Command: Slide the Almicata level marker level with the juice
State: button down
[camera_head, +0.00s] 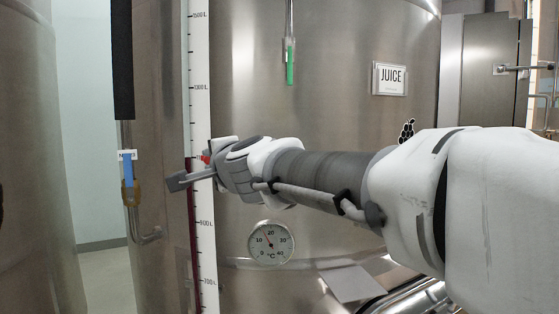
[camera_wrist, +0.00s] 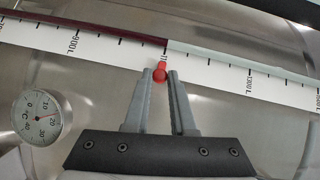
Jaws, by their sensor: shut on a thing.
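The dark red juice column (camera_wrist: 100,26) fills part of the sight tube and ends sharply beside the marker. Across the strip, the marker looks about level with that juice top. No Almicata name is readable.
The steel vat (camera_head: 330,100) carries a JUICE sign (camera_head: 390,79), a round thermometer (camera_head: 271,242) and a hanging green-tipped tool (camera_head: 290,62). A blue-tagged fitting (camera_head: 128,170) and bent pipe are left of the strip. Pipes lie low at the right.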

jog(key=c, duration=0.7)
grip_release()
jog(key=shift+c, duration=0.2)
jog(key=shift+s, duration=0.1)
jog(key=p+v, duration=0.3)
jog(key=v, duration=1.4)
jog(key=shift+d, duration=0.2)
